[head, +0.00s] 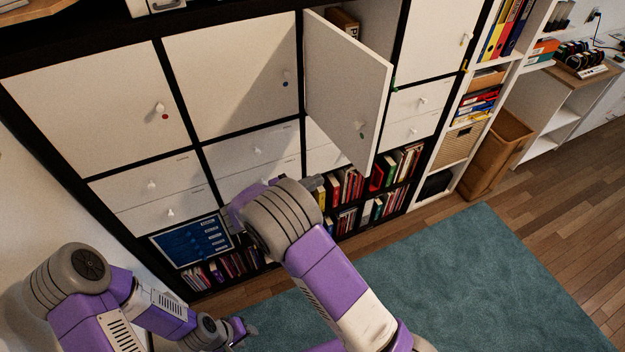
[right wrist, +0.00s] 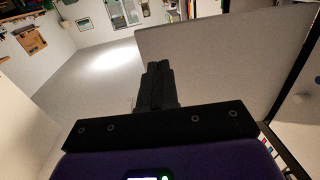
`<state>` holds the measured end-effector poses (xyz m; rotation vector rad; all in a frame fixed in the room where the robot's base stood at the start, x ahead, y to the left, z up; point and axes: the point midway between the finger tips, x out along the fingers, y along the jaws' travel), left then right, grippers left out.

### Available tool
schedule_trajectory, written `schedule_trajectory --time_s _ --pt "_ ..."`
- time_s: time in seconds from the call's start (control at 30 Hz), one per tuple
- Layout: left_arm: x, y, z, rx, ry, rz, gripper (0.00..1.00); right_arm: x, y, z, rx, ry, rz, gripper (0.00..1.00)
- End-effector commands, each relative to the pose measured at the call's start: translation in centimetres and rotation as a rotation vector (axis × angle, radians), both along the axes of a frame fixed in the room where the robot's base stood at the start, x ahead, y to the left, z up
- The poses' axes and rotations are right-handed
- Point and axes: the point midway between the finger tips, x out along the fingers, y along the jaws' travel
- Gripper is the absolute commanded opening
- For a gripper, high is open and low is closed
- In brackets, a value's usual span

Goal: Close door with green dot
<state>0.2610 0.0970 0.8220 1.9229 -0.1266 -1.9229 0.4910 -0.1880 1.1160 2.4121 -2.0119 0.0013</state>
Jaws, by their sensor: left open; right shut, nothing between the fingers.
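A white cabinet door (head: 340,85) stands swung open in the upper row of the shelf, third from the left. It has a small white knob (head: 361,126) near its lower free edge, with a small dark green dot by it. In the right wrist view a pale panel, apparently this door (right wrist: 215,50), fills the upper right. My left gripper (head: 243,330) is low at bottom left, open and far from the door.
The red-dot door (head: 95,100) and blue-dot door (head: 230,70) to the left are shut, as is the yellow-dot door (head: 440,40) to the right. Drawers and book compartments lie below. A teal rug (head: 480,270) covers clear floor in front.

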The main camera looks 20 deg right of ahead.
Motion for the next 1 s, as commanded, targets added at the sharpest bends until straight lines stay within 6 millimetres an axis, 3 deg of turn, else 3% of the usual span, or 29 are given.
schedule_trajectory --time_s 0.2,0.5,1.0 --pt "0.0 0.0 0.5 0.0 0.0 0.0 0.42 0.8 -5.0 0.1 0.0 0.0 -0.003 0.0" --pt "0.0 0.0 1.0 0.0 0.0 0.0 0.42 1.7 -9.5 0.0 0.0 0.001 -0.001 0.0" --pt "0.0 0.0 1.0 0.0 0.0 0.0 0.42 1.9 -10.4 0.0 0.001 0.0 0.002 0.0"
